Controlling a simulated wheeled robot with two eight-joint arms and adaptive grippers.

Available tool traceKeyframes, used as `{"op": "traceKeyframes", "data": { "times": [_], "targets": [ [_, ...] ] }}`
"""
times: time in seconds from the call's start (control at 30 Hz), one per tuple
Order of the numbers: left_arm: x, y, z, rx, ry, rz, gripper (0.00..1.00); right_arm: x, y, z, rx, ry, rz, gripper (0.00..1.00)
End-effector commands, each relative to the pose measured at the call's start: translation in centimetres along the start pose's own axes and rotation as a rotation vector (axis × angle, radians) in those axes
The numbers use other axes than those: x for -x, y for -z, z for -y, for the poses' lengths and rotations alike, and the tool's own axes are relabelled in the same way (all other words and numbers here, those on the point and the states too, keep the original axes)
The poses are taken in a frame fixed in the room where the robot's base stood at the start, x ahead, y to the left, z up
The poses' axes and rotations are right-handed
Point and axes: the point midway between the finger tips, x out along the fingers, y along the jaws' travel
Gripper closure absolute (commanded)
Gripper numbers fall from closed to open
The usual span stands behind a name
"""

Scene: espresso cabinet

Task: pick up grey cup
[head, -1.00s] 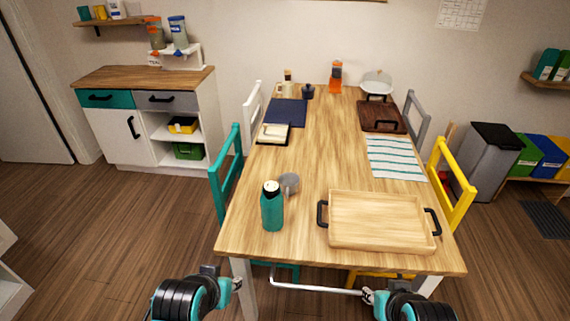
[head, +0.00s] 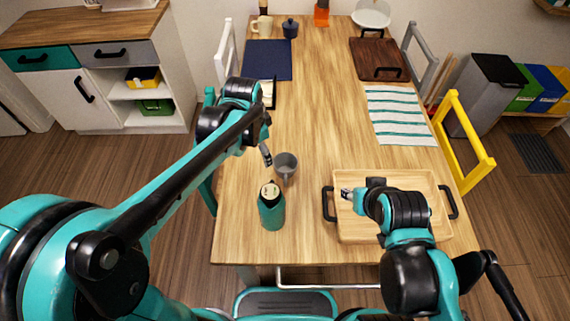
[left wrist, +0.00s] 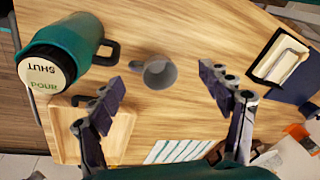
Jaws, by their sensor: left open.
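The grey cup (head: 286,167) stands upright on the wooden table, just behind the teal bottle (head: 271,208). In the left wrist view the grey cup (left wrist: 160,73) lies ahead of and between the two spread fingers, with clear space around it. My left gripper (head: 266,155) is open and empty, above the table just left of the cup; its fingers also show in the left wrist view (left wrist: 168,100). My right gripper (head: 347,194) is over the left part of the wooden tray (head: 390,234); whether its fingers are apart is too small to tell.
The teal bottle (left wrist: 75,50), its lid marked SHUT and POUR, stands close beside the cup. A striped cloth (head: 400,117), a dark board (head: 378,60) and a navy mat (head: 267,60) lie farther back. The table's middle is bare.

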Motion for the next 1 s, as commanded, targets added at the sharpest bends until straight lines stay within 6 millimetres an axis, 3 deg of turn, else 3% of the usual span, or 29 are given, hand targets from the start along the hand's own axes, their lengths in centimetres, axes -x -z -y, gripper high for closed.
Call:
{"op": "traceKeyframes", "data": {
  "times": [0.03,0.2,0.4,0.6,1.0],
  "targets": [
    [-0.7,1.6,0.3,-0.068,-0.022,0.015,0.22,0.6,0.4,0.0,0.000,0.000,0.000,0.60],
    [-4.3,5.3,0.5,-0.299,-0.101,0.063,0.22,1.5,1.1,0.0,0.000,0.000,0.000,0.60],
    [-7.7,7.8,-0.1,-0.481,-0.168,0.093,0.22,2.1,1.5,0.0,0.000,0.000,0.000,0.60],
    [-9.6,8.4,-0.6,-0.544,-0.193,0.102,0.22,2.1,1.5,0.0,0.000,0.000,0.000,0.60],
    [-14.1,7.5,-0.9,-0.544,-0.193,0.102,0.22,0.3,0.2,0.0,0.000,0.000,0.000,0.60]
  ]
}}
